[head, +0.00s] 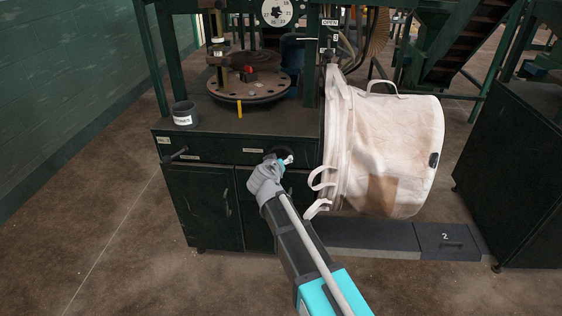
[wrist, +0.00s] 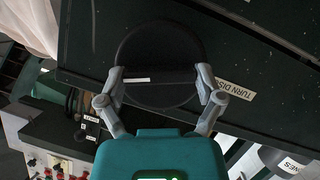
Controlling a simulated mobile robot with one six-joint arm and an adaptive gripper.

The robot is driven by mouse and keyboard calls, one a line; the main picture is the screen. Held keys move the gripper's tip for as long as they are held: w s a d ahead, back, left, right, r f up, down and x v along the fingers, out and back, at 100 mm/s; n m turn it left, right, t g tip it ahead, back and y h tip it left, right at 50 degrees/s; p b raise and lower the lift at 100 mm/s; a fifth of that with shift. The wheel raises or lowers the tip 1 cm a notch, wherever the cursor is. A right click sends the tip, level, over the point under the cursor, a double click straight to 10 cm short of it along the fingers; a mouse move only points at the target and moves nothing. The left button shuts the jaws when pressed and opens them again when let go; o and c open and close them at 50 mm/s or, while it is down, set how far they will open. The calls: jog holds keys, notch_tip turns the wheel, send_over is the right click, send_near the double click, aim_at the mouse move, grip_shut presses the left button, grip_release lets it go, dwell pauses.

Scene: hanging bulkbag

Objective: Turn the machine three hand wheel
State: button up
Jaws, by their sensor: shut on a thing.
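A dark round hand wheel (wrist: 158,45) fills the upper middle of the wrist view, on the machine's dark front panel. My gripper (wrist: 161,78) has a finger at each side of the wheel, closed on it, with a dark bar and a small white strip between the fingertips. In the head view my gripper (head: 286,161) reaches the front of the green machine cabinet (head: 205,205), just below the tabletop edge. There the wheel is mostly hidden behind the gripper. I cannot read a machine number on it.
A white bulk bag (head: 390,150) with hanging straps is close on the right of my arm. A labelled dark cup (head: 185,115) and a round turntable plate (head: 250,92) are on the tabletop. Floor is clear at left.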

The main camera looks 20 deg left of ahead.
jog(key=o, duration=0.9)
jog(key=shift+c, duration=0.2)
jog(key=shift+s, duration=0.15)
